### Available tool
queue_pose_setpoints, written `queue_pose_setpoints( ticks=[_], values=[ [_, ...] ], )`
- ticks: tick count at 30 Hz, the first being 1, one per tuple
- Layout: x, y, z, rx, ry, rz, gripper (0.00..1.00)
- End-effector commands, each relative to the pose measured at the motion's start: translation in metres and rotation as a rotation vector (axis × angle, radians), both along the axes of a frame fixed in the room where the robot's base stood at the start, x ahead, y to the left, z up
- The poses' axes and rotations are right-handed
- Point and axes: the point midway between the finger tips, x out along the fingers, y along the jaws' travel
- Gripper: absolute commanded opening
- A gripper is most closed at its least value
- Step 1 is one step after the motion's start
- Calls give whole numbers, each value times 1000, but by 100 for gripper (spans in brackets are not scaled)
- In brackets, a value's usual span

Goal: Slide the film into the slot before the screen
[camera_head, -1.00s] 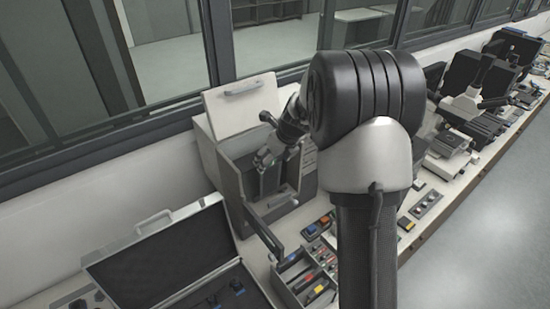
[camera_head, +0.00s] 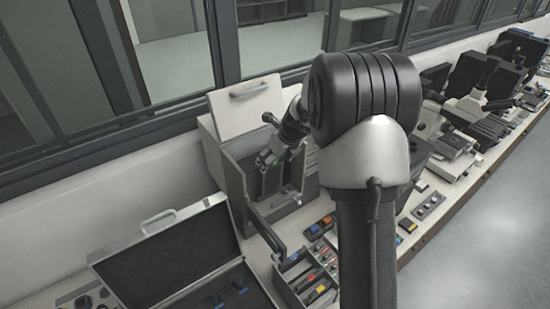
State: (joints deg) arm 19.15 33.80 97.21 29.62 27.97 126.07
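My gripper (camera_head: 266,160) is at the mounting press (camera_head: 236,152), a grey box with an open top and its white lid raised at the back. The gripper points down into the front part of the press. A dark, flat panel (camera_head: 271,180) shows just below the fingers; I cannot tell whether it is the film or part of the press. The fingers are too small to tell whether they are open or shut. The slot and the screen cannot be made out. My own arm covers the area to the right of the press.
An open black case (camera_head: 165,262) stands at the front left. A divided tray (camera_head: 291,287) with coloured items lies in front of the press. Microscopes (camera_head: 470,104) and other devices line the bench to the right. A window wall runs behind the bench.

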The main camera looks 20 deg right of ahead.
Motion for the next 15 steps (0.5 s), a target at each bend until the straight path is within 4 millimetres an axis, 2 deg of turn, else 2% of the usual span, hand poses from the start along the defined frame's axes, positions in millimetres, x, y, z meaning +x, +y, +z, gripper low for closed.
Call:
queue_pose_setpoints(
  ticks=[15],
  values=[
    [18, 3, 2, -2, 0, 1, 48]
  ],
)
